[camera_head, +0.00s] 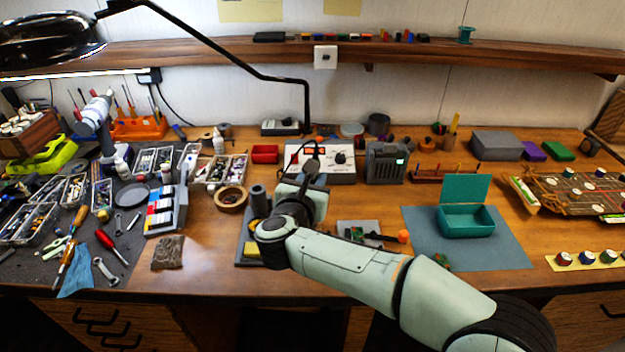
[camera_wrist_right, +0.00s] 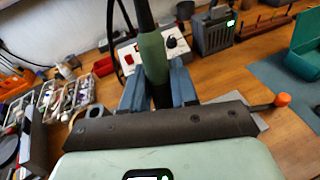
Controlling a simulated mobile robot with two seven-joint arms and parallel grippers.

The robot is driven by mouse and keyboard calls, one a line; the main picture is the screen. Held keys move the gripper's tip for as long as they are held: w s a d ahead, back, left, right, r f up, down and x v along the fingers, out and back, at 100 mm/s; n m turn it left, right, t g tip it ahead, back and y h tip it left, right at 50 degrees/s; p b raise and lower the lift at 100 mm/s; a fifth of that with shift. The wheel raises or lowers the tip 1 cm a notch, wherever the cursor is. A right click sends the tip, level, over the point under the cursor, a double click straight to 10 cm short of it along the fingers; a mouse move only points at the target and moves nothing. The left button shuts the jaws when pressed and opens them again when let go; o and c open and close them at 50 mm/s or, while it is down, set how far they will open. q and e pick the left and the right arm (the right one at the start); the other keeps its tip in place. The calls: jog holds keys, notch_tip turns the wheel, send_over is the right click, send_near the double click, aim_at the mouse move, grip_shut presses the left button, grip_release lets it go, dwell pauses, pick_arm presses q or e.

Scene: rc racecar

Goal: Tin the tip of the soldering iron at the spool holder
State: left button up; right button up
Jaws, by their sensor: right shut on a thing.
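My right gripper (camera_wrist_right: 158,88) is shut on the soldering iron (camera_wrist_right: 152,50), whose green handle stands between its blue-grey fingers in the right wrist view. A black cable rises from the iron. The iron's tip is hidden behind my gripper. In the head view my right gripper (camera_head: 303,180) is over the middle of the bench, in front of the white soldering station (camera_head: 338,168). Beside it, a blue-grey base plate (camera_head: 243,240) carries a dark upright cylinder (camera_head: 258,198) and a yellow pad (camera_head: 252,248). I cannot make out the spool holder for certain. My left gripper is not in view.
A brown ring (camera_head: 230,198) lies left of the base plate. An open teal box (camera_head: 466,218) stands on a blue mat (camera_head: 415,222). Tools and trays crowd the left.

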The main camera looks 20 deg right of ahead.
jog(key=shift+b, duration=0.35)
dwell(0.4)
jog(key=shift+f+b, duration=0.6)
jog(key=shift+b, duration=0.1)
dwell(1.6)
jog(key=shift+f+b, duration=0.15)
jog(key=shift+b, duration=0.2)
dwell(1.8)
jog(key=shift+b, duration=0.55)
dwell(2.2)
